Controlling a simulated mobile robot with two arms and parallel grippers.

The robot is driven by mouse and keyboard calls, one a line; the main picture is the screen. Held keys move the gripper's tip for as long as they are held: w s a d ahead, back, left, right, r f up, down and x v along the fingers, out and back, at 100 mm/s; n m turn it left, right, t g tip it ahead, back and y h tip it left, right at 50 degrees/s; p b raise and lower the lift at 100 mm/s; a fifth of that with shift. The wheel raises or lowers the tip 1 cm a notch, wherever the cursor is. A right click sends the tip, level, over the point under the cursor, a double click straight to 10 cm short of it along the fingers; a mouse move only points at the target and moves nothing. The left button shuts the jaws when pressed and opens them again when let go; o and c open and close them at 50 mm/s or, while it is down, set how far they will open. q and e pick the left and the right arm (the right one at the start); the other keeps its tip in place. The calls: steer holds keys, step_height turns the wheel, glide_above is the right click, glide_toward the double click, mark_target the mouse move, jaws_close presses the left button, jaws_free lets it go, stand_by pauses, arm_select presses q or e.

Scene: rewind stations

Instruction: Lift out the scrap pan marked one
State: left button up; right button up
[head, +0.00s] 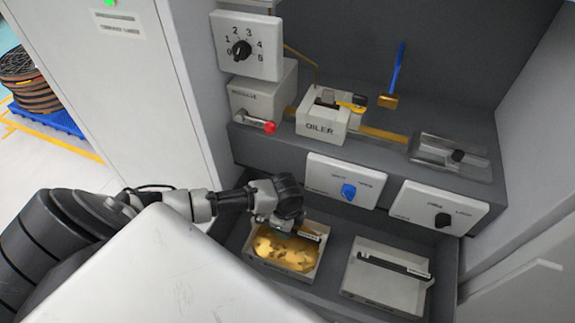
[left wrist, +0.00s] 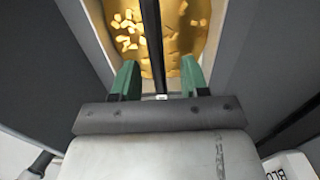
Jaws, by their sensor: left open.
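Two scrap pans sit side by side in the lower bay in the head view. The left pan (head: 281,272) holds golden scraps (head: 283,252) and has a dark bar handle (head: 312,235) across its top. The right pan (head: 380,287) looks empty and has a similar handle (head: 392,264). I cannot read a number on either pan. My left gripper (head: 292,226) is over the left pan. In the left wrist view its green fingers (left wrist: 160,78) are open, one on each side of the handle (left wrist: 151,35). Contact cannot be told. My right gripper is out of view.
Above the pans are a panel with a blue knob (head: 348,190) and one with a black knob (head: 442,220). A white OILER box (head: 322,123) and a red-tipped lever (head: 268,126) stand on the shelf above. Walls close the bay at both sides.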

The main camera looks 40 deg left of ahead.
arm_select(q)
step_height(320, 180, down, 4)
steer(key=shift+d+r, duration=0.1)
steer(key=shift+d, duration=0.05)
jaws_close()
steer(key=shift+r, duration=0.1)
stand_by(1.3)
